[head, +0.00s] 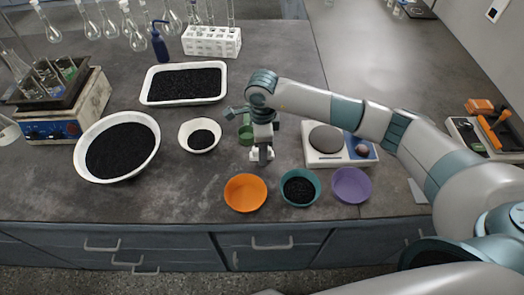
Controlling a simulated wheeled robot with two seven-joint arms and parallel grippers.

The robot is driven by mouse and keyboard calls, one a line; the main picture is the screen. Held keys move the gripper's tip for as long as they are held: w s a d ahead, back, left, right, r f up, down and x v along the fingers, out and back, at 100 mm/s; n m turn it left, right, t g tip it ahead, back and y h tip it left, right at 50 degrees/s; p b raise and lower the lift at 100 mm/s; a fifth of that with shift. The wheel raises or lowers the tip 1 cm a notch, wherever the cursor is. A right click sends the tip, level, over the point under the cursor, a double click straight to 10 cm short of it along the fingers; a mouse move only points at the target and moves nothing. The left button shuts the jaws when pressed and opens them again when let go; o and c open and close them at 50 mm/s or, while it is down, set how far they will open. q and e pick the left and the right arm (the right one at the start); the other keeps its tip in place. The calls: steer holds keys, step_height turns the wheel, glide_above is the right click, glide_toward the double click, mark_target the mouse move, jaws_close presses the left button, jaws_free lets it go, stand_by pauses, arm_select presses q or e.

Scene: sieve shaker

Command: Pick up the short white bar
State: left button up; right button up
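My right arm reaches in from the right, and its gripper (262,155) points down over the middle of the bench, between the small white bowl and the balance. A small white shape (254,154) shows at the fingertips. I cannot tell whether it is the short white bar or part of the fingers. The view is too small to show whether the fingers are apart or closed. No other short white bar stands out on the bench. My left gripper is not in view.
An orange bowl (245,193), a teal bowl of black grains (314,198) and a purple bowl (351,185) line the front edge. A small white bowl (184,138) is left; a balance (309,158) is right. A green object (246,133) sits behind the gripper.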

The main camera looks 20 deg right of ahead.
stand_by(0.3)
jaws_close()
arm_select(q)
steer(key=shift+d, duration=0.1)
